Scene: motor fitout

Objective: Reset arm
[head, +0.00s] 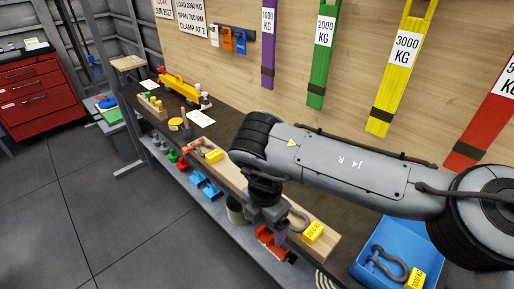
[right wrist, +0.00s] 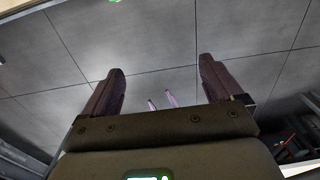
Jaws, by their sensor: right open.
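My right arm reaches in from the right in the head view. My right gripper (head: 276,236) points down over the front edge of the workbench, close to a red tool-like object (head: 268,244). I cannot tell from the head view whether they touch. In the right wrist view my right gripper (right wrist: 160,84) has its two dark fingers wide apart. Nothing is held between them, and grey floor shows beyond. Two thin purplish tips (right wrist: 162,100) show between the fingers; I cannot tell what they belong to. My left gripper does not show clearly in either view.
A wooden board (head: 322,252) carries a grey shackle (head: 298,220) and a yellow weight-marked block (head: 313,232) beside my gripper. A blue bin (head: 367,268) holds another shackle and block. Coloured slings, including a yellow one (head: 397,60), hang behind. Open floor (head: 120,220) lies left.

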